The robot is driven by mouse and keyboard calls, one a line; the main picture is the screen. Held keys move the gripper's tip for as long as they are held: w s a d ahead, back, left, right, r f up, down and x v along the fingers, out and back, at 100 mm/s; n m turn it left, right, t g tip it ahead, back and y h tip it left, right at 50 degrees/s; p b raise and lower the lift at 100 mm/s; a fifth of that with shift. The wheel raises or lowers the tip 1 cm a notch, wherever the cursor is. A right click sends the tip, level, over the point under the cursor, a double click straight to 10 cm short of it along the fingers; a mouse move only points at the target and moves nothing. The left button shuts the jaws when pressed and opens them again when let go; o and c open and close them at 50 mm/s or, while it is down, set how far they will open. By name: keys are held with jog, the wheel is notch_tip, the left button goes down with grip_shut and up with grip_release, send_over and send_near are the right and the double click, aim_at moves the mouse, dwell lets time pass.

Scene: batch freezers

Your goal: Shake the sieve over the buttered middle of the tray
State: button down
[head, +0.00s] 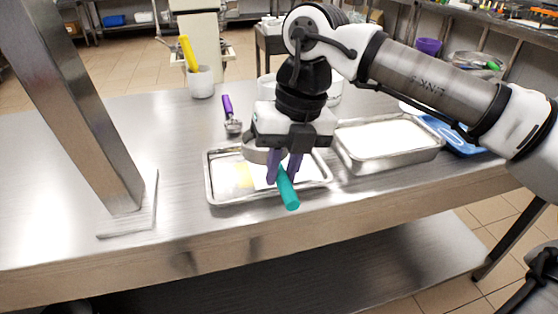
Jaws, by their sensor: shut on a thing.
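My gripper (284,171) has its purple fingers shut on the teal handle (288,191) of the sieve. The handle slants down toward the table's front edge. The sieve's metal rim (257,155) shows partly behind the gripper, above the tray; its mesh is mostly hidden. The shallow metal tray (211,191) lies flat on the steel table. A yellowish buttered patch (243,177) shows on its left middle, with a pale white area beside it. The gripper covers much of the tray's right part. I cannot tell whether powder is in the sieve.
A deeper metal pan (343,158) with white content stands right of the tray, with a blue item (455,137) beyond it. A purple-handled scoop (229,113) lies behind the tray. A white pot (201,82) holds a yellow-handled tool. A steel post (75,100) rises at left.

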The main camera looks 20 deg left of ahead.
jog(key=w+a, duration=0.2)
jog(key=shift+w, duration=0.4)
jog(key=s+d, duration=0.2)
jog(key=s, duration=0.1)
jog(key=shift+a, duration=0.1)
jog(key=shift+s+a, duration=0.15)
jog(key=shift+a, duration=3.3)
jog(key=s+d, duration=0.1)
jog(key=s+d+b, duration=0.1)
jog(key=s, duration=0.1)
dwell(0.5)
jog(key=shift+r, duration=0.1)
